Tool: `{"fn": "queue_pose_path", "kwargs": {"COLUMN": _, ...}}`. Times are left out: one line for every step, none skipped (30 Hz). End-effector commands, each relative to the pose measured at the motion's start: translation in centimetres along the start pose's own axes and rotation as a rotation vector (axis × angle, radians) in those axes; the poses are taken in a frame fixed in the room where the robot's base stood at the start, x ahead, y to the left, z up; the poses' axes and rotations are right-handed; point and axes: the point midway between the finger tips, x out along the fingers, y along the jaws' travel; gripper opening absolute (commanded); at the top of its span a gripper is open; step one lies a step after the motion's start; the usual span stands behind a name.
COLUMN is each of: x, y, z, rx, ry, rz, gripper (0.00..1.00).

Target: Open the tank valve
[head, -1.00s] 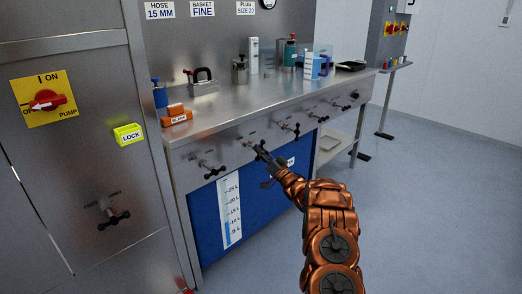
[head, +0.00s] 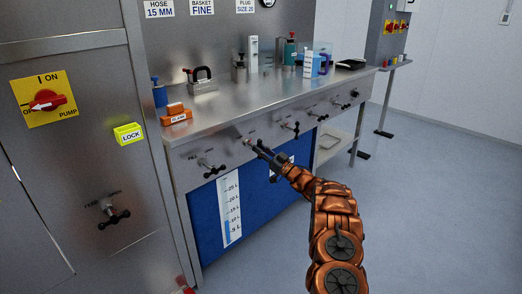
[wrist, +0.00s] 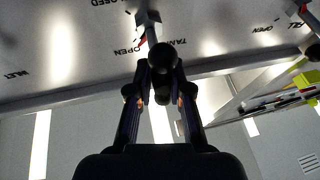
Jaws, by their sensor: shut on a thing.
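The tank valve sits on the steel panel under the counter's front edge. In the wrist view its stem (wrist: 150,32) comes off the panel beside the words TANK and OPEN, with part of CLOSED at the top edge. Its black handle end (wrist: 161,56) lies between my fingers. My gripper (head: 259,149) is shut on this handle and partly covers the valve in the head view. The fingers also show in the wrist view (wrist: 161,84), one on each side of the handle. The exact angle of the handle is hard to tell.
Similar black-handled valves stand on the same panel, to the left (head: 210,168) and right (head: 290,127). A blue tank front with a level gauge (head: 230,208) is below. A feed valve (head: 113,214) and pump switch (head: 45,103) are on the left cabinet. Floor at right is clear.

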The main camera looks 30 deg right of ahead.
Motion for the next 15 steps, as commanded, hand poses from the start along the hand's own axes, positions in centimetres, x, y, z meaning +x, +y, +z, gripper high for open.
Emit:
{"fn": "queue_pose_path", "kwargs": {"x": 0.52, "y": -0.8, "z": 0.14, "rx": 0.003, "ry": 0.001, "rz": -0.02, "gripper": 0.0}}
{"fn": "queue_pose_path", "kwargs": {"x": 0.53, "y": -0.81, "z": 0.15, "rx": 0.003, "ry": 0.001, "rz": -0.02, "gripper": 0.0}}
{"fn": "queue_pose_path", "kwargs": {"x": 0.53, "y": -0.82, "z": 0.17, "rx": 0.004, "ry": 0.001, "rz": -0.02, "gripper": 0.0}}
{"fn": "queue_pose_path", "kwargs": {"x": 0.53, "y": -0.82, "z": 0.17, "rx": 0.004, "ry": 0.001, "rz": -0.02, "gripper": 0.0}}
{"fn": "queue_pose_path", "kwargs": {"x": 0.53, "y": -0.84, "z": 0.2, "rx": 0.004, "ry": 0.0, "rz": -0.02, "gripper": 0.0}}
{"fn": "queue_pose_path", "kwargs": {"x": 0.53, "y": -0.85, "z": 0.21, "rx": 0.005, "ry": 0.0, "rz": -0.021, "gripper": 0.0}}
{"fn": "queue_pose_path", "kwargs": {"x": 0.54, "y": -0.86, "z": 0.22, "rx": 0.005, "ry": 0.0, "rz": -0.021, "gripper": 0.0}}
{"fn": "queue_pose_path", "kwargs": {"x": 0.54, "y": -0.86, "z": 0.23, "rx": 0.005, "ry": 0.0, "rz": -0.021, "gripper": 0.0}}
{"fn": "queue_pose_path", "kwargs": {"x": 0.54, "y": -0.86, "z": 0.25, "rx": 0.005, "ry": 0.0, "rz": -0.02, "gripper": 0.23}}
{"fn": "queue_pose_path", "kwargs": {"x": 0.53, "y": -0.86, "z": 0.27, "rx": 0.005, "ry": -0.001, "rz": -0.02, "gripper": 0.26}}
{"fn": "queue_pose_path", "kwargs": {"x": 0.51, "y": -0.83, "z": 0.26, "rx": 0.005, "ry": -0.001, "rz": -0.019, "gripper": 0.29}}
{"fn": "queue_pose_path", "kwargs": {"x": 0.47, "y": -0.76, "z": 0.25, "rx": 0.005, "ry": -0.001, "rz": -0.018, "gripper": 0.34}}
{"fn": "queue_pose_path", "kwargs": {"x": 0.43, "y": -0.71, "z": 0.24, "rx": 0.005, "ry": -0.001, "rz": -0.017, "gripper": 0.37}}
{"fn": "queue_pose_path", "kwargs": {"x": 0.37, "y": -0.64, "z": 0.23, "rx": 0.005, "ry": -0.001, "rz": -0.015, "gripper": 0.39}}
{"fn": "queue_pose_path", "kwargs": {"x": 0.3, "y": -0.55, "z": 0.21, "rx": 0.004, "ry": -0.001, "rz": -0.013, "gripper": 0.39}}
